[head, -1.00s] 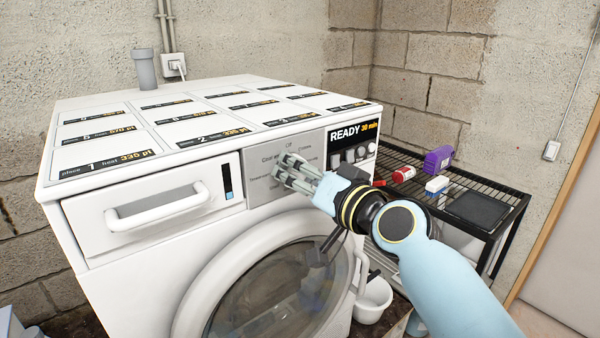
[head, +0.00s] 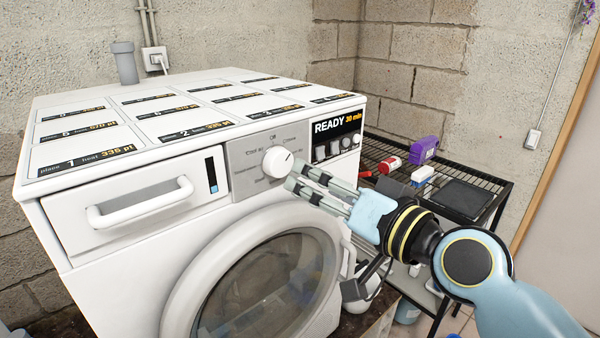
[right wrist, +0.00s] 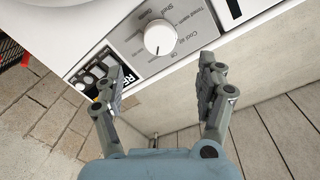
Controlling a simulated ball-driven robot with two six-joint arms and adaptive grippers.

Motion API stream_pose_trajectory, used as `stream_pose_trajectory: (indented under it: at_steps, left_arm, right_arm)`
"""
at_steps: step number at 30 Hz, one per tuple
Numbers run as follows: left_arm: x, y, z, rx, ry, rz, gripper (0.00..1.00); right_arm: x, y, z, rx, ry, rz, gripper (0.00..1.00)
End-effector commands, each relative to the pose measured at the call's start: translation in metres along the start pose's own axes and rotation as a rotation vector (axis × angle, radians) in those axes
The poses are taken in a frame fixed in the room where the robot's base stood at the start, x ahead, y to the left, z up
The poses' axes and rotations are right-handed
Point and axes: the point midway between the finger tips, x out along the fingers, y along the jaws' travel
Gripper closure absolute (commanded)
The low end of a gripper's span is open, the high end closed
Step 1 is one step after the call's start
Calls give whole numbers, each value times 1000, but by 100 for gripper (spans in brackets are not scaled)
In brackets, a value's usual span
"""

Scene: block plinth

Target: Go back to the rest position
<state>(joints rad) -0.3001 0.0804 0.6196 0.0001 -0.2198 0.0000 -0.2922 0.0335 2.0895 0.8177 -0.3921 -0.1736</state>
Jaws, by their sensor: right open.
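My right gripper (head: 318,187) is in front of the washing machine (head: 105,230), just right of and below the round white program dial (head: 278,160). The right wrist view shows the same gripper (right wrist: 158,85) with its two fingers spread wide and nothing between them. The dial (right wrist: 160,37) stands beyond the fingertips, apart from them. The round door (head: 265,290) looks shut and the detergent drawer (head: 140,205) is closed. My left gripper is not in the head view.
A black wire rack (head: 485,178) stands to the right, holding a purple bottle (head: 424,149), a red can (head: 389,164) and a dark flat slab (head: 467,196). A grey pipe (head: 125,62) and a wall socket (head: 155,60) are behind the machine. The machine's top carries labelled panels.

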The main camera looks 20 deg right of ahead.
Motion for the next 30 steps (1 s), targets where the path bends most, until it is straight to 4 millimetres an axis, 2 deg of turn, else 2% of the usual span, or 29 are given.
stream_pose_trajectory:
  at_steps: [3, 6, 23, 26, 29, 30]
  left_arm:
    - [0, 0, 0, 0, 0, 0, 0]
    - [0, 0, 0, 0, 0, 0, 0]
    - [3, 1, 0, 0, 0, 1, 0]
    - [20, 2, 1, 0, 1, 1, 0]
    - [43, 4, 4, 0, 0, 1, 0]
    - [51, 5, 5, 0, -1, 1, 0]
  right_arm:
    - [-17, 1, 1, -1, -2, 0, 27]
    - [-24, 0, 0, 0, -1, 0, 27]
    - [-25, 2, 2, 1, 1, -1, 27]
    - [-22, 12, 16, 0, 2, -1, 27]
    - [-17, 50, 65, 3, -56, 46, 27]
    - [-15, 70, 90, -3, -89, 77, 27]
